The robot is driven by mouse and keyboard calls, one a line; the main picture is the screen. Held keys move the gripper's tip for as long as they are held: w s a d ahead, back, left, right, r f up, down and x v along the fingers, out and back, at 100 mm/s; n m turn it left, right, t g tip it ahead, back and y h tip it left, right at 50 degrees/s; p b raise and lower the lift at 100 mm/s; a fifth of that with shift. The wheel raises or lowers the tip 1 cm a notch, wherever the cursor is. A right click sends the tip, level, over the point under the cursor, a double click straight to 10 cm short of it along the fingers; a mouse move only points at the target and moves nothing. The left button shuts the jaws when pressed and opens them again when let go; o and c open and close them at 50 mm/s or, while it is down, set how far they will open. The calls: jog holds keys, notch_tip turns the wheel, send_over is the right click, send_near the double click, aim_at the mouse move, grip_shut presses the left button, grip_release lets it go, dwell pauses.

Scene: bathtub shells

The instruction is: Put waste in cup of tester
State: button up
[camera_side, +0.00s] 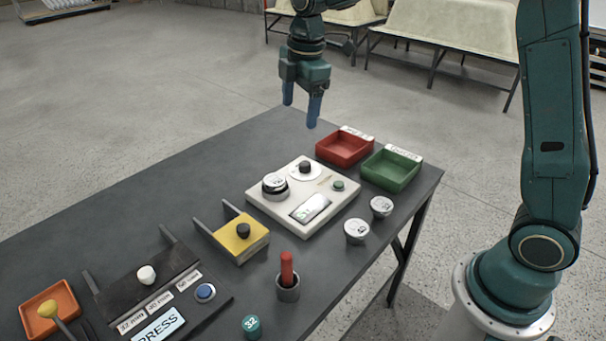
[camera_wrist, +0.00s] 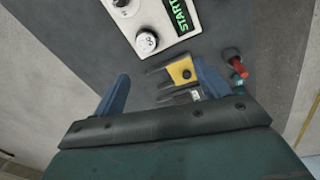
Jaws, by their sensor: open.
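The tester (camera_side: 325,206) is a cream box on the table with a display, a green button and a black knob on a white disc. A round silver piece with a pale, marked top (camera_side: 275,184) sits at its left, where the cup seems to be. It also shows in the wrist view (camera_wrist: 147,41). Two similar silver pieces, (camera_side: 381,206) and (camera_side: 357,230), stand on the table right of the tester. I cannot read which thing is the waste. My gripper (camera_side: 301,111) is open and empty, high above the table's far side; its blue fingers show in the wrist view (camera_wrist: 160,72).
A red tray (camera_side: 345,149) and green tray (camera_side: 391,170) stand behind the tester. A yellow block with a black knob (camera_side: 238,240), a red-handled tool in a holder (camera_side: 288,280), a press panel (camera_side: 160,285), an orange tray (camera_side: 45,313) and a green round piece (camera_side: 252,325) are nearer.

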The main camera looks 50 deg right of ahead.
jog(key=s+r+m+t, duration=0.1)
jog(key=s+r+m, duration=0.2)
jog(key=s, duration=0.4)
jog(key=s+r+m+t, duration=0.1)
jog(key=s+r+m, duration=0.25)
jog(key=s, duration=0.35)
jog(key=s+d+f+m+t, duration=0.1)
jog(key=s+f+m+t, duration=0.1)
jog(key=s+m, duration=0.6)
jog(key=s+f, duration=0.1)
jog(key=s, duration=0.6)
jog(key=shift+w+d, duration=0.1)
